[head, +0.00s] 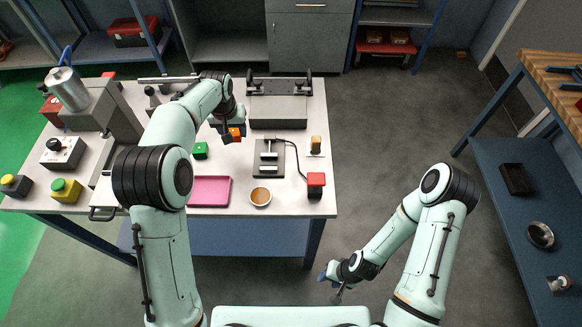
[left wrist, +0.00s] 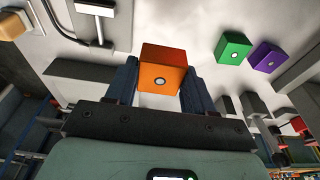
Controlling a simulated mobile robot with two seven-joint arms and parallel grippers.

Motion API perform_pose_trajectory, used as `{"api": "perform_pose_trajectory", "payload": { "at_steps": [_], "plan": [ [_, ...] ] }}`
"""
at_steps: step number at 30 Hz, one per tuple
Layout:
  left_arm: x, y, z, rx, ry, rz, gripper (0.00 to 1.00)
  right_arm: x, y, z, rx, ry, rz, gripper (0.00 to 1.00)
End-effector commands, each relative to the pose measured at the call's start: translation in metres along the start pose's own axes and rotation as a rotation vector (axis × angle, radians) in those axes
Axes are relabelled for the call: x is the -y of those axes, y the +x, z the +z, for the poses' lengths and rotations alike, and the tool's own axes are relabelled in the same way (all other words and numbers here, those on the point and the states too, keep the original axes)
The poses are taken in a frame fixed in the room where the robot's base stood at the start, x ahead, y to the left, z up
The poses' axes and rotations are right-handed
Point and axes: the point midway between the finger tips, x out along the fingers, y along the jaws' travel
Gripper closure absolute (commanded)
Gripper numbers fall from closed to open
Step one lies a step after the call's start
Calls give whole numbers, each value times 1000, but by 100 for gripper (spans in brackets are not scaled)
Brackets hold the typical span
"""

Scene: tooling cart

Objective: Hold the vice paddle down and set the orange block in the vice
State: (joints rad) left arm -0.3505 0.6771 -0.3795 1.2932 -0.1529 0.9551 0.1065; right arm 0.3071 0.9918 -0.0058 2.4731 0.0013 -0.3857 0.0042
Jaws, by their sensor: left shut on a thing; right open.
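The orange block (head: 235,133) is between the fingers of my left gripper (head: 231,134), which is shut on it. In the left wrist view the orange block (left wrist: 163,75) shows its top between the two dark fingers. The vice (head: 268,160), a dark base with pale jaws, stands on the table just right of and nearer than the block; part of it shows at the top of the left wrist view (left wrist: 95,28). The red paddle (head: 316,183) is at the table's front right, joined to the vice by a black cable. My right gripper (head: 334,283) is open and empty, off the table's front edge.
A green block (head: 201,150) lies left of the vice; a purple block (left wrist: 268,56) shows beside it in the left wrist view.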

Motion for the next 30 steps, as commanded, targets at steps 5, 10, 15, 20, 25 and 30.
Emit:
{"api": "perform_pose_trajectory", "payload": {
  "at_steps": [5, 10, 15, 20, 25, 30],
  "plan": [
    [-45, -13, 8, -1, 7, 2, 77, -1, 1, 2, 2, 1, 1, 57],
    [-79, -24, 14, -2, 8, 2, 77, 0, -1, -1, -1, 0, 0, 57],
    [-99, -18, 22, 4, 3, -2, 77, -1, 2, 2, 2, 1, 1, 57],
    [-99, 12, 29, 5, 3, -1, 77, -9, 12, 13, 16, 6, 6, 57],
    [-99, 31, 32, 2, 4, 1, 77, -14, 19, 20, 24, 9, 8, 57],
    [-99, 36, 31, -1, 4, 1, 77, -14, 20, 20, 25, 9, 9, 57]
  ]
}}
